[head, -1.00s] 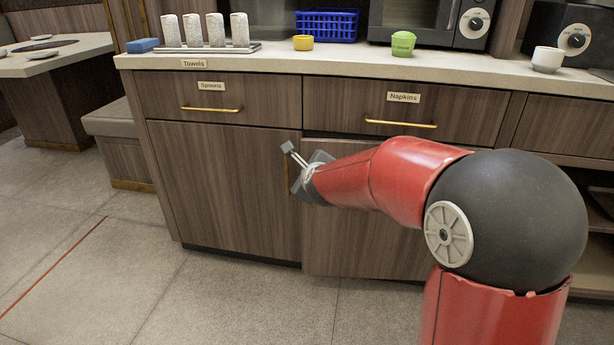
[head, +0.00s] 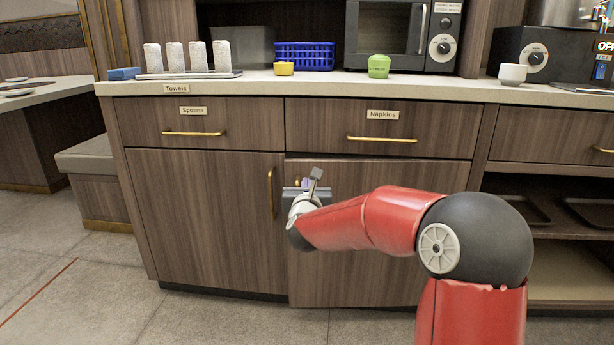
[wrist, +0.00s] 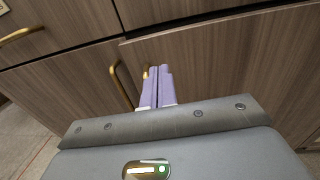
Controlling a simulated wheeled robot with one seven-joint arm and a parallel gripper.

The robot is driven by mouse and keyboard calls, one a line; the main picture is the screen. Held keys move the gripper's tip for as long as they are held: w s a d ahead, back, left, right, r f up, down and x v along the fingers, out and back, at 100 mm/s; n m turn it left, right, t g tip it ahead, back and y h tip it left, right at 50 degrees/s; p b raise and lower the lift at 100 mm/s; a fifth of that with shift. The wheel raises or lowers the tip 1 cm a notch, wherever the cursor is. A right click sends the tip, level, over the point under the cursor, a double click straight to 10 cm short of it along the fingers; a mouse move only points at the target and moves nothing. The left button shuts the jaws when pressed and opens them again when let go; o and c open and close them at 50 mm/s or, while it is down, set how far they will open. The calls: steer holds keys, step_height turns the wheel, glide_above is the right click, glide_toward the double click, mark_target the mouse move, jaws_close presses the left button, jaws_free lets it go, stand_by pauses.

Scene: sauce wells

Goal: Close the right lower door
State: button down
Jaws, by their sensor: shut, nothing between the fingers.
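The right lower door (head: 385,275) is a brown wood-grain panel below the Napkins drawer. It stands slightly proud of the cabinet front, its lower edge sitting lower in the picture than the left door's. In the wrist view the right door (wrist: 215,75) fills the right side, with a dark line along its top edge. Its gold handle (wrist: 146,72) is mostly hidden behind my fingers. My gripper (head: 304,183) is in front of the door's left edge near the handle. In the wrist view its purple fingers (wrist: 157,85) are together and empty; contact with the door cannot be told.
The left lower door (head: 205,220) is flush, with a gold handle (head: 270,193) close to my gripper. The Spoons drawer (head: 200,122) and Napkins drawer (head: 380,130) are shut above. An open shelf (head: 560,215) is at right. Floor in front is clear at left.

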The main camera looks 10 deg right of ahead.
mark_target(307, 170)
steer(key=x, duration=0.6)
